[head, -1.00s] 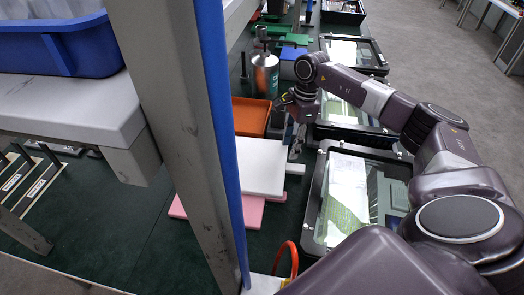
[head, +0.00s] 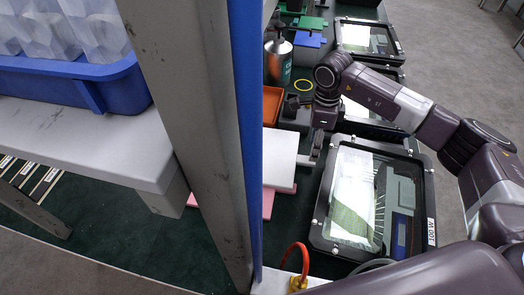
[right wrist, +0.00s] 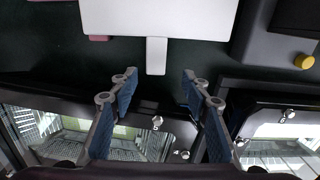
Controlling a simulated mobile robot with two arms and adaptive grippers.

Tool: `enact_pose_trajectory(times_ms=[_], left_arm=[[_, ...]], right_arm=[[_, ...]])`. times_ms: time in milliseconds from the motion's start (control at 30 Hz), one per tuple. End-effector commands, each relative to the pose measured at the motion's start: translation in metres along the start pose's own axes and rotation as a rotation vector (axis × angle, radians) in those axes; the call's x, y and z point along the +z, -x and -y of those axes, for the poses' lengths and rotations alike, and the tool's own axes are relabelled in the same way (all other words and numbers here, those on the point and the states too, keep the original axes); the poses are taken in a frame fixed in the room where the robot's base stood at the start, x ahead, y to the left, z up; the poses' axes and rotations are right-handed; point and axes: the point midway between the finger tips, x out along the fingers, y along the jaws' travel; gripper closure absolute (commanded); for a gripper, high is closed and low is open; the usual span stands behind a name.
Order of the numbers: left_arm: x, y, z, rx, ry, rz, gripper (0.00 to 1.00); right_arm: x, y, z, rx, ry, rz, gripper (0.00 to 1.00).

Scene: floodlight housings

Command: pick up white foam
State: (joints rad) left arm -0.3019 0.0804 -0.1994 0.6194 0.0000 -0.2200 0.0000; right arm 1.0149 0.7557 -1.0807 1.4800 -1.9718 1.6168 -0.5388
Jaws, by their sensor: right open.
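The white foam (head: 278,160) is a flat slab lying on pink foam (head: 267,205) on the green bench. The blue-edged post hides its left part in the head view. In the right wrist view the white foam (right wrist: 158,18) lies at the top edge, beyond my fingertips, with a narrow white strip (right wrist: 156,56) sticking out toward them. My right gripper (right wrist: 157,78) is open, with nothing between its blue-padded fingers. In the head view its wrist hangs right of and behind the foam, and its fingers are mostly hidden. My left gripper is not in view.
A glass-fronted floodlight housing (head: 328,225) lies right of the foam, with more housings behind. An orange tray (head: 271,106) and a spray bottle (head: 279,62) stand behind the foam. The post (head: 195,110) and a shelf with a blue bin (head: 120,90) block the left.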

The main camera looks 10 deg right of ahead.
Motion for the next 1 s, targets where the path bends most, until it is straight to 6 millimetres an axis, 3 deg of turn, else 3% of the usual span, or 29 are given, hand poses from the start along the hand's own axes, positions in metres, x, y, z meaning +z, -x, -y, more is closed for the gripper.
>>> enact_pose_trajectory(times_ms=[100,333,633,1000], left_arm=[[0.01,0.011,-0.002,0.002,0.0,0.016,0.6],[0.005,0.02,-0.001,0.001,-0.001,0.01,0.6],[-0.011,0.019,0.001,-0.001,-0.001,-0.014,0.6],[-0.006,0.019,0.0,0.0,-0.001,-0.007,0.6]], right_arm=[[-0.004,-0.012,-0.005,0.004,0.001,-0.003,0.56],[-0.005,-0.045,-0.008,0.002,0.0,0.0,0.56],[-0.006,-0.051,-0.007,0.0,0.001,0.0,0.56],[-0.006,-0.051,-0.007,0.0,0.001,0.0,0.97]])
